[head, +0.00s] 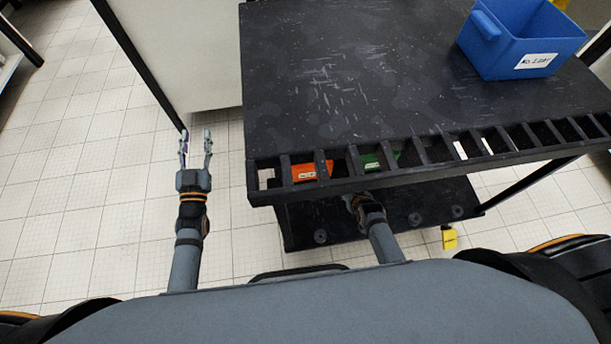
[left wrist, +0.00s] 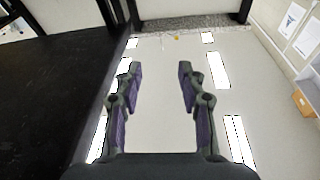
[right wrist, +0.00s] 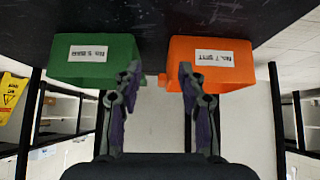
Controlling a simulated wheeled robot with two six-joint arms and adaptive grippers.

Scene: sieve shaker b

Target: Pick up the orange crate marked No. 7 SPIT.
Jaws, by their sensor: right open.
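The orange crate (right wrist: 210,62) has a white label reading No. 7 SPIT, upside down in the right wrist view. In the head view, part of the orange crate (head: 311,171) shows through the slotted edge of the black cart (head: 330,75). My right gripper (right wrist: 160,70) is open and empty, facing the gap between the orange crate and a green crate (right wrist: 93,60). One finger overlaps the orange crate's near side in the picture; contact cannot be told. In the head view the cart's edge hides its fingers. My left gripper (head: 196,137) is open and empty, left of the cart.
A blue bin (head: 520,40) with a white label stands on the cart top, back right. The cart's slotted edge lies above my right forearm. A yellow sign (right wrist: 11,98) shows at the left of the right wrist view. Tiled floor left of the cart is clear.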

